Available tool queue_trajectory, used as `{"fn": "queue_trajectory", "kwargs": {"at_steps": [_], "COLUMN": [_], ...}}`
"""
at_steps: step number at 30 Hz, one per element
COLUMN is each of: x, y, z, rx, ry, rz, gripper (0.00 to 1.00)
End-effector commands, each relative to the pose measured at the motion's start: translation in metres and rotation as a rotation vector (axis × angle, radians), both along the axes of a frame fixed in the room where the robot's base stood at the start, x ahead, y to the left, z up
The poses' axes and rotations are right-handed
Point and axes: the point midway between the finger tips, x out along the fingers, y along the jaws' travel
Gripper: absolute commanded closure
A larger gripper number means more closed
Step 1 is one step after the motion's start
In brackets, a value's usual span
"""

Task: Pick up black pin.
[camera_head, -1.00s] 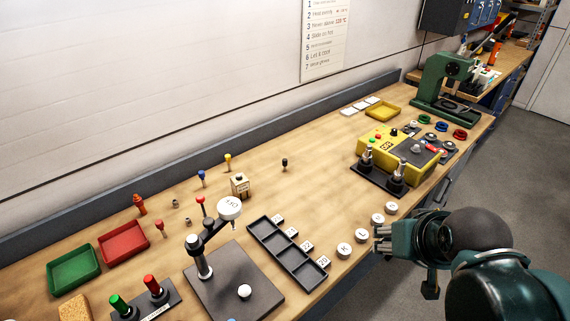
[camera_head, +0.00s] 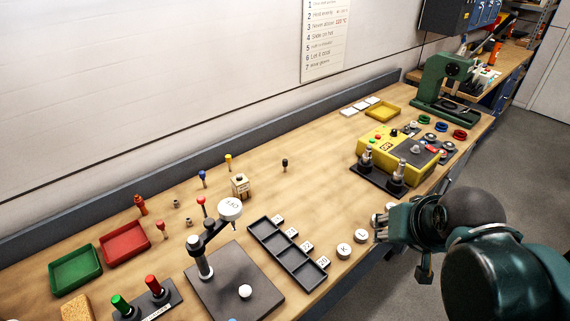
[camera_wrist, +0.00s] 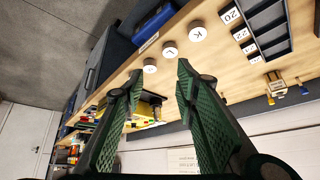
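The black pin (camera_head: 285,163) stands upright on the wooden bench, near the back, in the head view. It is small and dark-topped, with clear bench around it. I cannot make it out in the wrist view. My gripper (camera_head: 380,226) is at the bench's front edge, to the right of and nearer than the pin, well apart from it. In the wrist view my gripper's two green ridged fingers (camera_wrist: 157,78) are spread with nothing between them.
Several lettered white discs (camera_head: 344,250) lie along the front edge by my gripper. A black compartment tray (camera_head: 289,253) lies left of them. A yellow control box (camera_head: 400,148) stands right of the pin; a wooden block (camera_head: 240,186) and a blue pin (camera_head: 202,176) stand left.

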Motion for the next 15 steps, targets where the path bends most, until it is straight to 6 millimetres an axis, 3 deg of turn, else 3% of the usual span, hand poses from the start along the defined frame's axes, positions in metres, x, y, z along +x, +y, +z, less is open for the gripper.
{"fn": "queue_trajectory", "kwargs": {"at_steps": [15], "x": [0.069], "y": [0.027], "z": [0.050], "rx": [0.140], "ry": [0.100], "rz": [-0.185], "gripper": [0.70]}}
